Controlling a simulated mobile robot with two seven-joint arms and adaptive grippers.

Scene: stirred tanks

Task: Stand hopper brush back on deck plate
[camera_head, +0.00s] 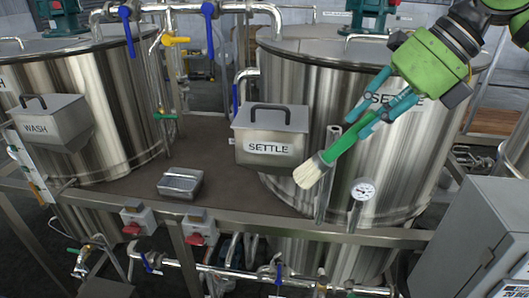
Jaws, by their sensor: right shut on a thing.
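The hopper brush (341,145) has a green handle and pale bristles. My right gripper (362,123) comes in from the upper right and is shut on the handle's upper end. The brush is tilted, bristles down and to the left, in front of the right tank and just right of the SETTLE hopper. The brown deck plate (225,188) lies between the two tanks. The bristles appear above its right part; whether they touch anything I cannot tell. My left gripper is not in view.
The grey SETTLE hopper (270,135) with a black handle is beside the brush. A small steel tray (180,184) sits on the deck. A dial gauge (363,191) and upright steel pipe (326,180) are close to the brush. The WASH hopper (50,122) is at left. Deck around the tray is clear.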

